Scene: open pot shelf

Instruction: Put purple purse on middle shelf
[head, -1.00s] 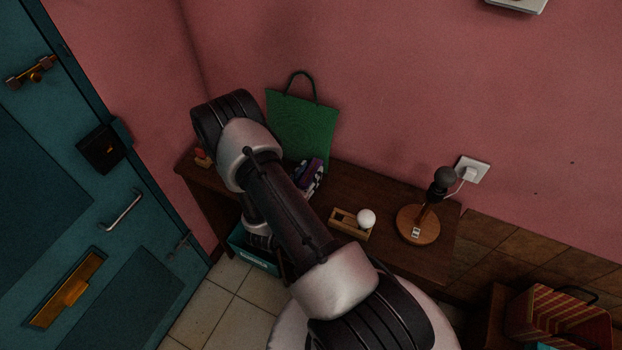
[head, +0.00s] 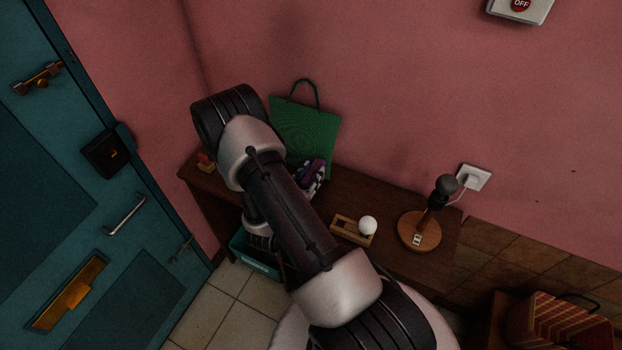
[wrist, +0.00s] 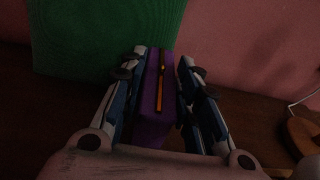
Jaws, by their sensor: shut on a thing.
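The purple purse (wrist: 154,104) shows between my gripper's two fingers (wrist: 160,75) in the wrist view. It has an orange-yellow strip along its edge. My gripper is shut on it, with a finger on each side. In the head view a dark purple patch, seemingly the purse (head: 308,172), shows just right of my arm, in front of the green bag. My arm hides most of the gripper there. No middle shelf can be made out in these views. Whether the purse touches the wooden top below it, I cannot tell.
A green bag (head: 303,130) stands against the pink wall at the back of the wooden table (head: 350,185); it fills the wrist view's upper left (wrist: 95,35). A wooden tray with a white ball (head: 368,225) and a lamp-like stand (head: 420,230) are to the right. A teal box (head: 252,255) is below.

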